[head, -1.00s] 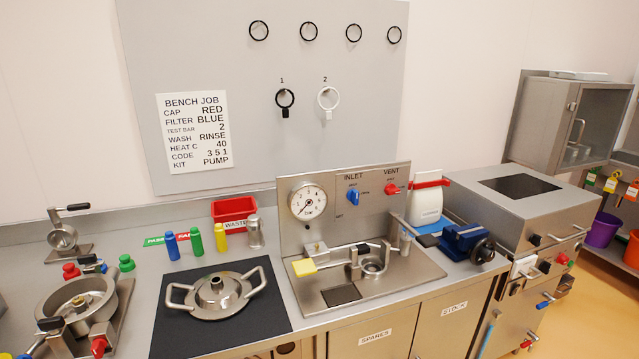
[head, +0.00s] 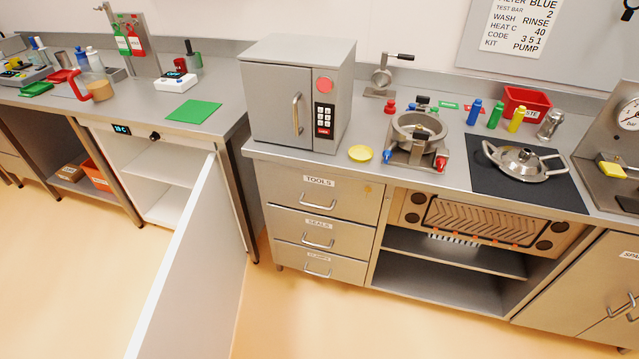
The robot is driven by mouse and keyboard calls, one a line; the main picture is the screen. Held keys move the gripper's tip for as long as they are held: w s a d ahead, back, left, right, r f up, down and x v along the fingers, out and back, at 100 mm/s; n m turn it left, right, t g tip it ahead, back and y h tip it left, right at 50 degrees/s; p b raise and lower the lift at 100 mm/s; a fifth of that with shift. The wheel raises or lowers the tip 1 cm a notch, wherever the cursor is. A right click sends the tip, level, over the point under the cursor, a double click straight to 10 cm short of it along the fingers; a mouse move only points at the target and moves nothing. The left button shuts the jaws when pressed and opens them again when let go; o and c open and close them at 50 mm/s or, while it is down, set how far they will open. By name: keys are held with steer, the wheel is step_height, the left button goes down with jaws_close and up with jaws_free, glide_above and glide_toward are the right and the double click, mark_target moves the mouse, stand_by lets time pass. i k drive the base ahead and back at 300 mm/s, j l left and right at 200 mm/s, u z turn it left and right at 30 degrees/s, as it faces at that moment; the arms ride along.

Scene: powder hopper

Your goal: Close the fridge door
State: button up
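The fridge (head: 152,176) is a white-lined cabinet under the left bench, with a small lit display at its top edge. Its inside shows a shelf and looks empty. The fridge door (head: 190,262) stands wide open, hinged at the fridge's right side and reaching out toward me over the floor. I see its white face; its lower near end runs out of the picture. No handle on it shows. My gripper is not in view.
A drawer unit (head: 318,228) with a grey keypad box (head: 297,95) on top stands right of the door. Open shelves (head: 455,262) are farther right. Left of the fridge, a bench bay holds cardboard and orange boxes. The floor (head: 75,290) left of the door is clear.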

mark_target(190, 310)
steer(key=k+u, duration=0.2)
steer(key=u, duration=0.25)
steer(key=k+j+u, duration=0.1)
steer(key=u, duration=0.3)
steer(key=i+u, duration=0.3)
steer(key=i, duration=0.4)
